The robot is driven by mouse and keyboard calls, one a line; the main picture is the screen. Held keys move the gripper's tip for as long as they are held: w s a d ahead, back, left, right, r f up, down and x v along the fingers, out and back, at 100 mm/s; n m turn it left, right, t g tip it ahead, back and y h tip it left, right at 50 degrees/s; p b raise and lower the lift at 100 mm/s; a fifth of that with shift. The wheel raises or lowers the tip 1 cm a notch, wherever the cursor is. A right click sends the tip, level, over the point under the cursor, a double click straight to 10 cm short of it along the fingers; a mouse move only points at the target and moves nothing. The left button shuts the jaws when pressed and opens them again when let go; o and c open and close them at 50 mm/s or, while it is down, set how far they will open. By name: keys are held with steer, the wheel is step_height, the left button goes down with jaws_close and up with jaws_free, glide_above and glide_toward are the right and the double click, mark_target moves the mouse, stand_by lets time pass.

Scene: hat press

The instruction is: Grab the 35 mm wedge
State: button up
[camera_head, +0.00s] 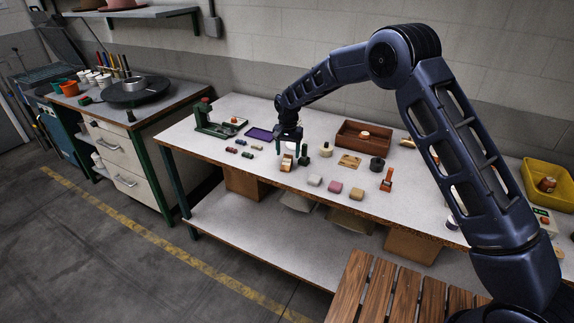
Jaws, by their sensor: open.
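My gripper (289,147) hangs over the left-middle of the light grey workbench (240,187), fingers pointing down and apart, with nothing visible between them. I cannot tell which item is the 35 mm wedge; no size marking is readable. Small blocks lie along the front: a whitish one (314,180), a pink one (335,187) and a tan one (357,194). A brown and white piece (286,163) sits just below my gripper in the picture. A dark green piece (304,157) stands to its right. Several small dark and coloured pieces (240,148) lie to its left.
A wooden tray (362,139) holding a round item stands behind, right of my gripper. A green machine (210,123) and purple tray (258,134) are left. An orange tool (387,180), dark round item (377,164) and yellow bin (548,183) are right. The bench's front-left is clear.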

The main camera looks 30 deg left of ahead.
mark_target(287, 160)
steer(key=f, duration=0.5)
steer(key=shift+s+a, duration=0.1)
steer(key=shift+s, duration=0.1)
steer(key=c, duration=1.1)
